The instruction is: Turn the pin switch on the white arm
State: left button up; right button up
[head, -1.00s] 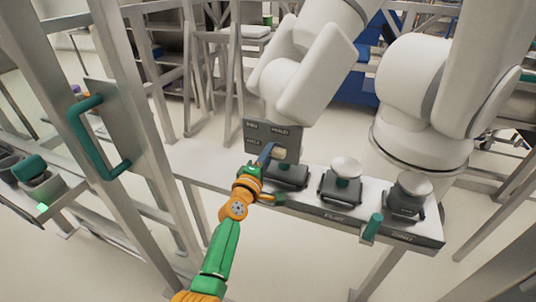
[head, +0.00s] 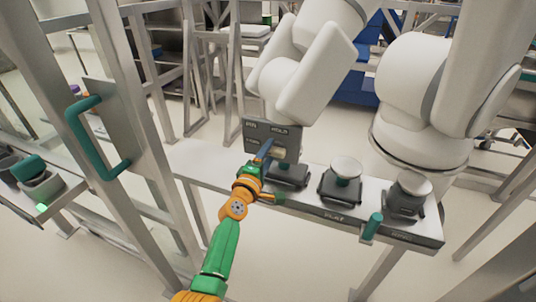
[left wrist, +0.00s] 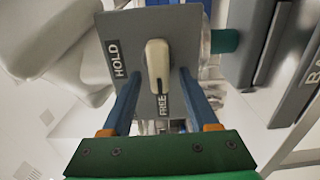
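The pin switch is a cream knob (left wrist: 157,66) on a grey plate (left wrist: 182,30) fixed to the white arm (head: 322,70). In the left wrist view its narrow end points down to the word FREE, and HOLD is at its left. It also shows in the head view, partly behind my finger. My left gripper (head: 265,152) is at the plate's lower part. Its two blue fingers are apart, one on each side of the knob's lower end, with gaps visible. How near the fingertips are to the plate is hard to tell. My right gripper is not in view.
A narrow bench (head: 305,200) below the plate carries several dark-based devices. A small teal handle (head: 373,225) sticks out at its front. A second white arm (head: 410,125) stands behind its right end. A metal post with a teal handle (head: 85,140) stands at the left.

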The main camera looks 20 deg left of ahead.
pick_arm(q)
jog(key=shift+s, duration=0.1)
jog(key=s+p, duration=0.1)
jog(key=s, duration=0.6)
jog(key=shift+a, duration=0.15)
jog(key=shift+f, duration=0.1)
jog(key=s+d+f+m+g, duration=0.1)
jog(key=s+f+m+g, duration=0.3)
jog(key=f, duration=0.6)
jog(key=s+d+f+m+g+h, duration=0.1)
jog(key=s+d+f+m+g, duration=0.15)
jog(key=s+f, duration=0.55)
jog(key=s+d+f+m+g, duration=0.1)
jog(key=s+f+m+g, duration=0.25)
jog(key=f, duration=0.85)
jog(key=s+a+f+m+g, duration=0.2)
jog(key=s+f+m, duration=0.3)
jog(key=s, duration=0.9)
jog(key=s+a+f+m+g+y, duration=0.1)
jog(key=s+f+m+g, duration=0.4)
jog(key=s, duration=1)
notch_tip(320, 180, down, 3)
jog(key=shift+a+r+y, duration=0.15)
jog(key=shift+a+y, duration=0.15)
jog(key=shift+a, duration=0.25)
